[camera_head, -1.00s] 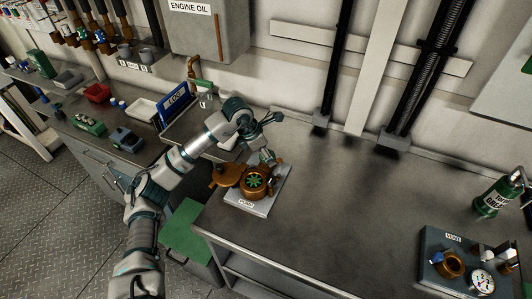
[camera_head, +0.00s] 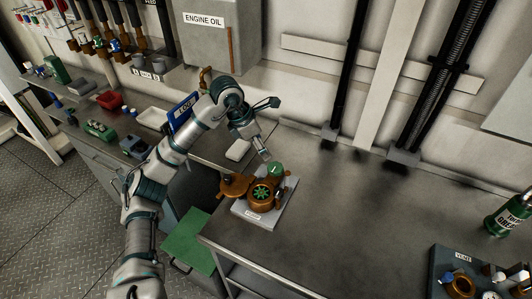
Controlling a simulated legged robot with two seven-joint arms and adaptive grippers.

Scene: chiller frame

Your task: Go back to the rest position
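My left arm comes in from the lower left and bends over the front of the workbench. Its gripper (camera_head: 265,153) points down just behind a bronze pump-like part (camera_head: 262,193) with a green wheel on top. The fingertips are small and partly lost against the background, so I cannot tell whether they are open or shut. A green rounded piece (camera_head: 275,168) sits right below the fingertips; I cannot tell whether they touch. The bronze part stands on a light grey labelled plate (camera_head: 247,213). My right gripper is out of view.
The bench (camera_head: 345,220) is clear to the right of the plate. A vent tray (camera_head: 440,262) and a green bottle (camera_head: 508,214) stand at far right. A blue sign (camera_head: 183,112), a red bin (camera_head: 108,102) and an engine oil cabinet (camera_head: 215,45) lie behind the arm.

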